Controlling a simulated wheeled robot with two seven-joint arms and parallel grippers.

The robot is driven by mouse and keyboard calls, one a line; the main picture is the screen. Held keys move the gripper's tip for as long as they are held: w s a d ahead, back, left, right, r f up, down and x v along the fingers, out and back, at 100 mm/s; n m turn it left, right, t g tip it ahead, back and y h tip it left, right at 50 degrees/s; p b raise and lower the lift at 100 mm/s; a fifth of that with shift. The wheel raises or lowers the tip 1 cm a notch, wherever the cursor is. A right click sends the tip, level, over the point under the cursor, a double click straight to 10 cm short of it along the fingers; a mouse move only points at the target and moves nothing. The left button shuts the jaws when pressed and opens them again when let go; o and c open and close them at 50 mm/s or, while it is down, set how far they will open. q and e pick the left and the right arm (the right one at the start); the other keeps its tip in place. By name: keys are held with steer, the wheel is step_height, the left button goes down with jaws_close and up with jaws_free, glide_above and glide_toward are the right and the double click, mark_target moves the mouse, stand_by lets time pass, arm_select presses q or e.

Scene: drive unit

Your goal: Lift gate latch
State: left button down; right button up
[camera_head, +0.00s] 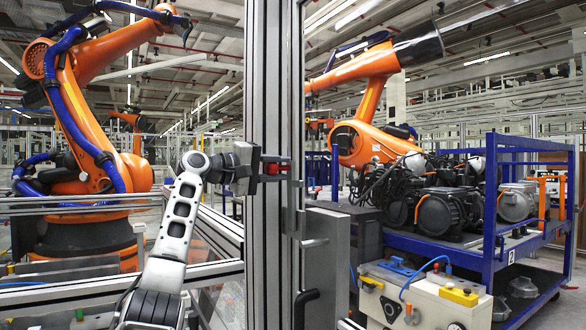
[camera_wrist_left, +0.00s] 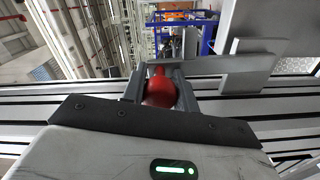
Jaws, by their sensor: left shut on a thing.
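The gate latch has a red knob (camera_head: 273,169) at the aluminium gate post, near the middle of the head view. My left gripper (camera_head: 281,168) reaches across the post from the left, and its jaws are shut on the red knob. In the left wrist view the red knob (camera_wrist_left: 159,92) sits between the two grey fingers of the gripper (camera_wrist_left: 160,80). A grey metal latch plate (camera_wrist_left: 250,62) lies just right of the fingers in that view. The fingers and post hide much of the latch in the head view. My right gripper is not in view.
The tall aluminium post (camera_head: 262,250) stands beside my left arm. Beyond are a blue rack (camera_head: 489,200) with drive units, a control box (camera_head: 425,298) and orange robots (camera_head: 100,150).

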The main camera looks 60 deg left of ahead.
mark_target(265, 170)
arm_select(q)
steer(key=shift+a+n, duration=0.25)
steer(key=shift+n, duration=0.05)
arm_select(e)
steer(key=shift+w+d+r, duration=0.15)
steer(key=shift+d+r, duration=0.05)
arm_select(q)
steer(key=shift+r, duration=0.1)
steer(key=c, duration=1.1)
jaws_free()
steer(key=shift+a, duration=0.1)
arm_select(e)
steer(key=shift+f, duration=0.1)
arm_select(q)
steer(key=shift+s, duration=0.1)
